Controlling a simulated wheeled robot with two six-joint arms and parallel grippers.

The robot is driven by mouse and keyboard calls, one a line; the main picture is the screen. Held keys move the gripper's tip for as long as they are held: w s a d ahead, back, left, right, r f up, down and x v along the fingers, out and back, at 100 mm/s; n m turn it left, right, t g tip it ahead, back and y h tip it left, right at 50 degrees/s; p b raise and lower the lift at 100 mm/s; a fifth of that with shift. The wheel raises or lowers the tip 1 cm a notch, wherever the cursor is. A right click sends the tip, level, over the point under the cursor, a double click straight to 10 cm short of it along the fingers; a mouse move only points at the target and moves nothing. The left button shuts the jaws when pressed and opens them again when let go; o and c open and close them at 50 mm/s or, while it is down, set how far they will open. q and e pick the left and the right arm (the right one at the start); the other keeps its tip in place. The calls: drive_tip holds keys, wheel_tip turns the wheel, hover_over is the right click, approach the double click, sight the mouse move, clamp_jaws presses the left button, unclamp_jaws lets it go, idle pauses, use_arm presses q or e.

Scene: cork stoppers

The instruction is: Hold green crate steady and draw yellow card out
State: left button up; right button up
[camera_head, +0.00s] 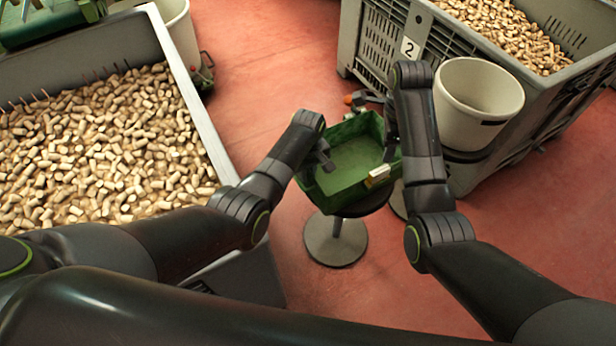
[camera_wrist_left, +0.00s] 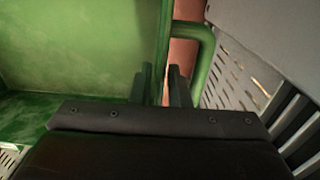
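The green crate (camera_head: 345,190) stands on a round-based stand in the middle of the head view. The left wrist view shows its green inside wall (camera_wrist_left: 75,45) and a green handle (camera_wrist_left: 207,45). A small pale-yellow and white piece, seemingly the yellow card (camera_head: 378,176), is at the crate's near right rim. My left gripper (camera_head: 324,160) is at the crate's left side. In the left wrist view its fingers (camera_wrist_left: 160,88) are apart, one each side of the wall edge, with a narrow gap showing. My right gripper (camera_head: 390,140) is at the crate's right side, above the card; its fingertips are unclear.
A large bin of corks (camera_head: 185,85) stands on the left. A grey crate (camera_head: 385,50) marked 2, also with corks, stands at the back right with a white bucket (camera_head: 455,115) on its side. Small tools (camera_head: 362,98) lie behind the green crate. Red floor is clear at lower right.

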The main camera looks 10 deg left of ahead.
use_arm(q)
drive_tip(key=shift+f, duration=1.5)
clamp_jaws()
